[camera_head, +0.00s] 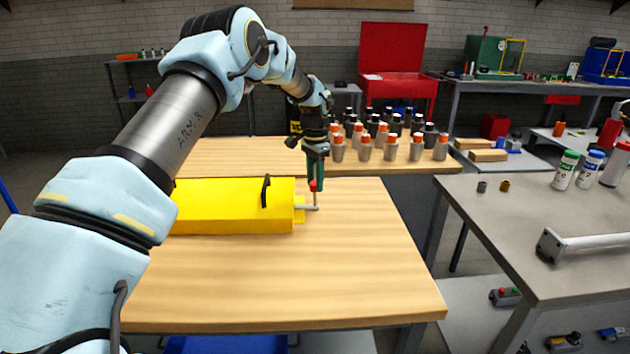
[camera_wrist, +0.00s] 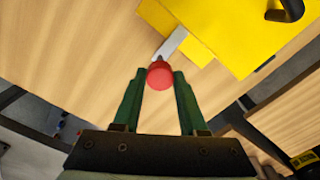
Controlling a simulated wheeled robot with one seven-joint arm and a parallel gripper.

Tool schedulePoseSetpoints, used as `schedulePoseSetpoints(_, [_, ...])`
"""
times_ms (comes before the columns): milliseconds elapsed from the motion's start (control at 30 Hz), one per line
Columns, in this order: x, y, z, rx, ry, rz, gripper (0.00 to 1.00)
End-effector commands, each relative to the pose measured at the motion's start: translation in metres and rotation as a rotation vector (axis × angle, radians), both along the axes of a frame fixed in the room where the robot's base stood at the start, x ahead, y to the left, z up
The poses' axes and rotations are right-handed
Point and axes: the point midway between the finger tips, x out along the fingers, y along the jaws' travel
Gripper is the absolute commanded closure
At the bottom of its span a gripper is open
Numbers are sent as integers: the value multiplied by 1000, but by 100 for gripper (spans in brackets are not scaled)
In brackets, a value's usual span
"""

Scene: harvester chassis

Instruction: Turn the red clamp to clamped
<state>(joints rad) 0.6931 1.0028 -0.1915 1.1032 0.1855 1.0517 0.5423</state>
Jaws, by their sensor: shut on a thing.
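The red clamp is a toggle with a red knob (camera_head: 313,186) on a thin grey rod, at the right end of the yellow box (camera_head: 234,215) on the wooden table. In the head view the rod stands upright above a short grey bar that sticks out of the box. My gripper (camera_head: 316,184) points down, with its green fingers at the red knob. In the wrist view the red knob (camera_wrist: 160,75) sits between the two fingertips, and my gripper is shut on it. The grey metal piece (camera_wrist: 171,44) runs from the knob to the yellow box.
A black handle (camera_head: 265,190) stands up from the yellow box. Several grey bottles with orange caps (camera_head: 390,146) stand on the table behind. A grey workbench (camera_head: 545,225) stands to the right. The wooden table's front (camera_head: 290,285) is clear.

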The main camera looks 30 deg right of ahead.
Motion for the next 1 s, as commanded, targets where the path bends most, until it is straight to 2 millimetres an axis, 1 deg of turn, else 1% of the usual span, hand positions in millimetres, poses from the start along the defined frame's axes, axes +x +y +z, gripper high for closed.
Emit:
schedulePoseSetpoints(100, [0, 0, 1, -1, -1, -1, 100])
schedulePoseSetpoints(133, [0, 0, 1, -1, -1, -1, 55])
schedulePoseSetpoints(367, [0, 0, 0, 0, -1, 0, 29])
schedulePoseSetpoints(633, [0, 0, 1, 0, -1, 0, 28])
schedulePoseSetpoints(733, [1, -1, 7, -3, -2, 1, 28])
schedulePoseSetpoints(867, [1, 0, 26, -2, -4, 1, 28])
schedulePoseSetpoints(1000, [1, -1, 55, -3, -5, 1, 28])
